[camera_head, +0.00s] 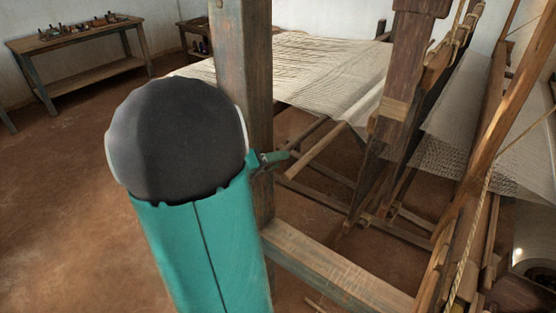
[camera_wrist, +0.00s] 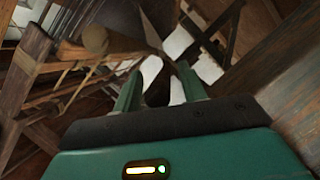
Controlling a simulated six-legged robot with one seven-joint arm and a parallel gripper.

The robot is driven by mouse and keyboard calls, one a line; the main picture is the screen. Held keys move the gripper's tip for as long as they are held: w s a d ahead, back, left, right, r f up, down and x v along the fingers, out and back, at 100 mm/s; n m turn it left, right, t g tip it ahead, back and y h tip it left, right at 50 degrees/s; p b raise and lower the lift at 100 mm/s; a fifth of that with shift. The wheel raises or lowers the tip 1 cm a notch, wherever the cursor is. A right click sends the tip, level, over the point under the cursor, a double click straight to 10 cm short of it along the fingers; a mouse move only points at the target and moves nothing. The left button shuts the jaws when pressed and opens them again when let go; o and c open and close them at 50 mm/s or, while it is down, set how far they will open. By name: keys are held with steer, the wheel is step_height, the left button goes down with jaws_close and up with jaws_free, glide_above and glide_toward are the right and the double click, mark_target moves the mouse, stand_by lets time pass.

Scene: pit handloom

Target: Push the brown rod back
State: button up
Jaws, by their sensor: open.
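A light brown rod (camera_head: 316,151) slants under the woven cloth of the loom in the head view, its near end low and free. My gripper (camera_head: 280,158) is just left of that end, partly hidden behind my arm and near the upright post. In the wrist view my gripper (camera_wrist: 160,85) is open, with its two green fingers apart. A rounded brown rod end (camera_wrist: 96,39), apparently the same rod, is up and left of the fingers. A dark brown shape lies between or beyond the fingers; I cannot tell what it is. No grip on the rod shows.
A thick wooden post (camera_head: 244,75) stands right beside my arm, with a low beam (camera_head: 335,268) running right from it. Pale cloth (camera_head: 335,70) is stretched above. Loom timbers and ropes crowd the right. A bench (camera_head: 95,65) stands far left, with open floor before it.

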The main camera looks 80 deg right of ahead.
steer(key=shift+s+d+f, duration=0.15)
steer(key=shift+s+d, duration=0.3)
steer(key=shift+d, duration=0.1)
jaws_close()
steer(key=shift+w+d, duration=0.3)
steer(key=shift+w, duration=0.4)
steer(key=shift+w+d, duration=0.25)
steer(key=shift+w, duration=0.5)
steer(key=shift+w+d, duration=0.3)
steer(key=shift+w, duration=0.4)
jaws_free()
steer(key=shift+w, duration=0.15)
steer(key=v, duration=1.3)
steer(key=shift+w+a, duration=0.15)
steer(key=shift+a, duration=0.05)
